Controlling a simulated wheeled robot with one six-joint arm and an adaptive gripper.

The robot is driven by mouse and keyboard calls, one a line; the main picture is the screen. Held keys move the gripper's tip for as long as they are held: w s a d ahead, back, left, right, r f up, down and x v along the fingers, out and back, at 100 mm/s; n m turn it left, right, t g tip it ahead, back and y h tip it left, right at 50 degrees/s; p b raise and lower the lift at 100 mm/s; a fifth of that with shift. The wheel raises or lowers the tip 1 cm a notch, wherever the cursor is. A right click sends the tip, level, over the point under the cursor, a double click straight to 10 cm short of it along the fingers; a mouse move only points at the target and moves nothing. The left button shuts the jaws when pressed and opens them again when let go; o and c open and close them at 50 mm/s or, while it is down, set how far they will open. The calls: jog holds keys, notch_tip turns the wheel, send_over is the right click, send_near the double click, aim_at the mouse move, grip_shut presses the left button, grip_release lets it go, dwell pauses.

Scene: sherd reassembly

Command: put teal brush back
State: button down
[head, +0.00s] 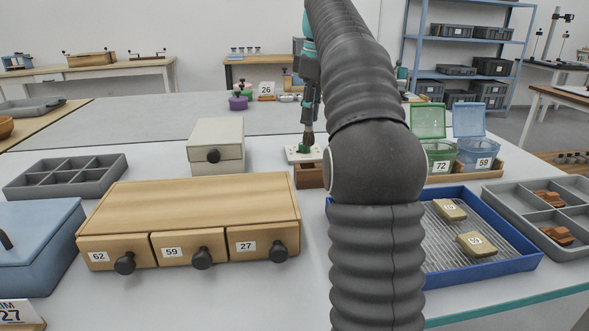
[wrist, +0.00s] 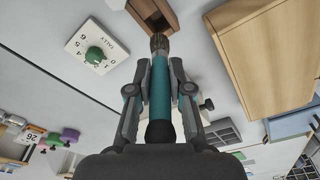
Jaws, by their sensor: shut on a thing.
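My gripper (head: 310,95) is shut on the teal brush and holds it upright above the table, bristles down. In the wrist view the teal handle (wrist: 160,105) lies between the two fingers (wrist: 160,90), with the dark brown bristle tip (wrist: 160,42) beyond them. In the head view the bristles (head: 307,138) show just above the white tally plate. A small open brown wooden box (head: 309,176) stands just in front of that plate; it also shows at the top of the wrist view (wrist: 184,18). My arm hides part of it in the head view.
The white tally plate (wrist: 75,42) with a green knob lies beside the box. A wooden drawer unit (head: 200,205) stands front left, with a grey drawer box (head: 216,130) behind it. A blue tray (head: 510,262) with sherds and lidded tubs (head: 437,160) are at right.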

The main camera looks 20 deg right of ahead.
aim_at(309, 130)
jog(key=f, duration=0.1)
jog(key=f+b, duration=0.1)
jog(key=f, duration=0.1)
jog(key=f+b, duration=0.1)
jog(key=shift+w+f, duration=0.3)
jog(key=shift+f, duration=0.1)
jog(key=shift+f+b, duration=0.85)
jog(key=shift+f, duration=1.7)
jog(key=c, duration=1.1)
grip_release()
jog(key=shift+f, duration=0.15)
jog(key=r+p, duration=0.1)
jog(key=r, duration=0.3)
jog(key=r+p, duration=0.2)
jog(key=r, duration=0.2)
jog(key=s+d+r+p, duration=0.1)
jog(key=r, duration=0.3)
jog(key=shift+r, duration=0.15)
jog(key=shift+s+a, duration=0.1)
